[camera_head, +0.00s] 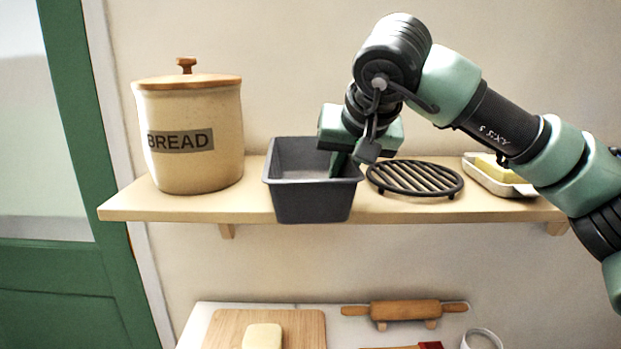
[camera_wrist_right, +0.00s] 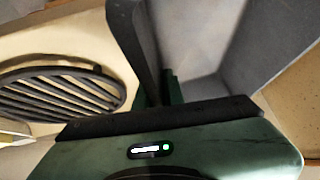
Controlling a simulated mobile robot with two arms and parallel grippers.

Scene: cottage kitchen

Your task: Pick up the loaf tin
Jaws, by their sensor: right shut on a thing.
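The loaf tin (camera_head: 312,203) is a dark grey rectangular pan, upright on the wooden shelf, its front at the shelf's front edge. Its grey inside and walls also show in the right wrist view (camera_wrist_right: 270,45). My right gripper (camera_head: 347,166) comes down from above and is shut on the tin's right wall, with one finger inside the tin. In the right wrist view the gripper's dark finger (camera_wrist_right: 140,45) hides part of that wall. I cannot tell whether the tin is lifted off the shelf. My left gripper is not in view.
On the wooden shelf (camera_head: 400,210), a bread crock (camera_head: 195,150) stands left of the tin. A round black trivet (camera_head: 415,179) lies close on the right, then a butter dish (camera_head: 497,175). Below are a cutting board (camera_head: 225,328) and a rolling pin (camera_head: 405,311).

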